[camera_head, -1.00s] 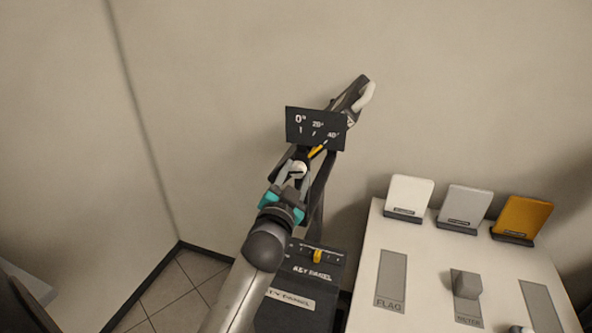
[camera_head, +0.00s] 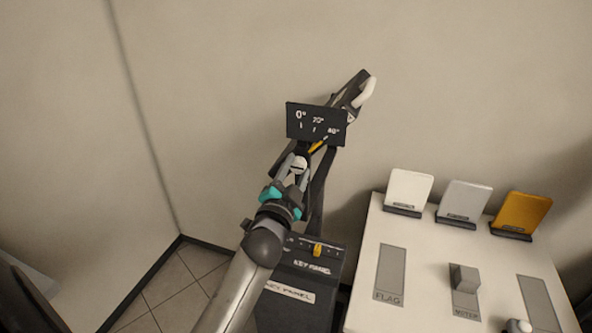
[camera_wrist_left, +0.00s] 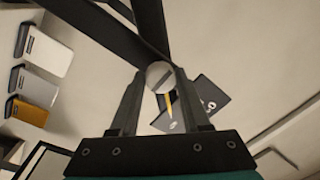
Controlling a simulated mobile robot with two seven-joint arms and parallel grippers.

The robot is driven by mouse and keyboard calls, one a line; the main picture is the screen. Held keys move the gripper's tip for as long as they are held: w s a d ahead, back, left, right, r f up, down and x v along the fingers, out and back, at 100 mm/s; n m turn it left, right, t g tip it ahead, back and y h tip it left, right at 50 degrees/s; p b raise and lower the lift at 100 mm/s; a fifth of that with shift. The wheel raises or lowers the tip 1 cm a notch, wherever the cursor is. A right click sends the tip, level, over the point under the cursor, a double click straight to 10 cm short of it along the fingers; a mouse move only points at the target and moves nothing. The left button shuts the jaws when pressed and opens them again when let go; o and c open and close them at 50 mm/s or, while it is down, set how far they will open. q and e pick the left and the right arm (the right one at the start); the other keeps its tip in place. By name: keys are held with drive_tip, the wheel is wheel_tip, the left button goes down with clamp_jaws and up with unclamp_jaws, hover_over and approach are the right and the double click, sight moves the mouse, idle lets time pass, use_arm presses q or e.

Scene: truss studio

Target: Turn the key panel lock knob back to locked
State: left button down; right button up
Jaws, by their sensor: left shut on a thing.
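The lock knob is a pale round knob with a slot across its face (camera_wrist_left: 160,76); in the head view it shows between the fingers at the stand's joint (camera_head: 299,163). My left gripper (camera_wrist_left: 162,88) is shut on it, one finger on each side. Above the joint is a black scale plate (camera_head: 316,124) marked 0°, 20° and 40°. A yellow pointer (camera_head: 317,146) slants up right toward the 40° side. The black key panel housing (camera_head: 313,279) stands below, with a small yellow slider or knob (camera_head: 317,250). My right gripper is not in view.
Dark stand bars (camera_wrist_left: 108,28) run close around the knob. A dark head with a white handle (camera_head: 367,91) rises behind the scale plate. At right, a white table (camera_head: 425,245) carries white, grey and yellow panels and a grey block (camera_head: 464,279). Walls stand behind and at left.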

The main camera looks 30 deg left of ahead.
use_arm(q)
drive_tip(key=shift+c, duration=2)
unclamp_jaws()
drive_tip(key=shift+s, duration=0.15)
drive_tip(key=b+v, duration=0.1)
drive_tip(key=v, duration=1.4)
drive_tip(key=shift+b, duration=0.35)
drive_tip(key=shift+d, duration=0.1)
